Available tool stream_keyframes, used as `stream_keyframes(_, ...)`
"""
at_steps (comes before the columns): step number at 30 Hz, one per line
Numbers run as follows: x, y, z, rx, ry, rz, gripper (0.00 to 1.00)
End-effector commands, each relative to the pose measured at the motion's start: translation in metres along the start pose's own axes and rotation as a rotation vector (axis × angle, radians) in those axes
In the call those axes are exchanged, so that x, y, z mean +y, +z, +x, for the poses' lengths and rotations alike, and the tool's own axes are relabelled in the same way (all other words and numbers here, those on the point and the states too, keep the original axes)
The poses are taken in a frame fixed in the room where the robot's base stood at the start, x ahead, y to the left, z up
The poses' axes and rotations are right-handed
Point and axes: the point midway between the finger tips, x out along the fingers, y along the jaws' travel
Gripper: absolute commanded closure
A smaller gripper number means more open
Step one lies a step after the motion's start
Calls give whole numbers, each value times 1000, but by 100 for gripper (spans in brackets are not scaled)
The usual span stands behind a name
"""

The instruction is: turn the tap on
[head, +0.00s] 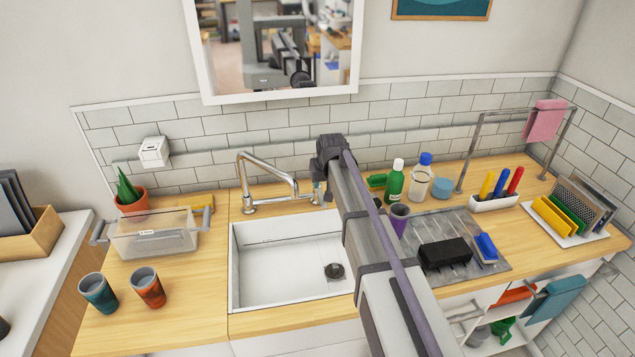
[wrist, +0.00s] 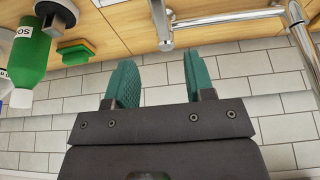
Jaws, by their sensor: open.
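The chrome tap (head: 268,170) stands behind the white sink (head: 260,255), with a bent spout on the left and a low horizontal bar running right toward my gripper (head: 318,188). The tap also shows in the wrist view (wrist: 230,17), where the bar crosses the upper right and ends in an upright part above the gap between my fingers. My gripper (wrist: 157,78) is open and empty, its two teal pads apart. It is near the tap's right end. My arm hides part of that end in the head view, and I cannot tell whether the fingers touch it.
A green bottle (head: 393,182) and a clear bottle (head: 419,183) stand right of my gripper. A purple cup (head: 399,218) and a black block (head: 445,253) are on the drain mat. A clear bin (head: 153,236) and two cups (head: 148,289) are left. The sink is empty.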

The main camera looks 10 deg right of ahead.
Motion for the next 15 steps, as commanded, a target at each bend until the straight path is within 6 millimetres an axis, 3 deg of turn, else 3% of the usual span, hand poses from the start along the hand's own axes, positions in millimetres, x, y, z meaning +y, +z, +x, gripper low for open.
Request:
stream_keyframes(7,0,2,20,1,0,-1,51)
stream_keyframes(15,0,4,87,0,0,-1,51)
